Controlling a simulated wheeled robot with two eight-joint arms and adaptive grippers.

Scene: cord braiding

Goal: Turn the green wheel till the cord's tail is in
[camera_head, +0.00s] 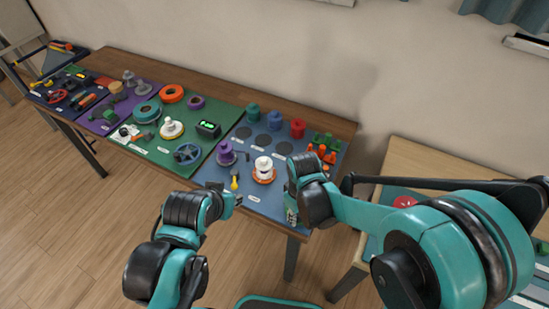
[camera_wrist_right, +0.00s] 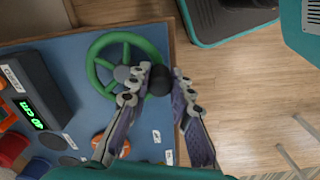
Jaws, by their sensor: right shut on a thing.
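The green wheel (camera_wrist_right: 101,77) lies at the corner of the blue board, with spokes, a grey hub and a black knob (camera_wrist_right: 160,80) on its rim. My right gripper (camera_wrist_right: 160,84) has its fingers on either side of this knob and is shut on it. In the head view my right gripper (camera_head: 291,212) covers most of the wheel. My left gripper (camera_head: 236,199) is low over the front edge of the blue board; its jaw opening is too small to tell. I cannot make out the cord's tail in either view.
A dark box with a green display (camera_wrist_right: 33,116) stands beside the wheel. An orange ring (camera_wrist_right: 107,146) is nearby. In the head view, a white spool (camera_head: 263,166) and a purple spool (camera_head: 227,153) stand on the blue board (camera_head: 271,207). Bare floor lies past the table edge.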

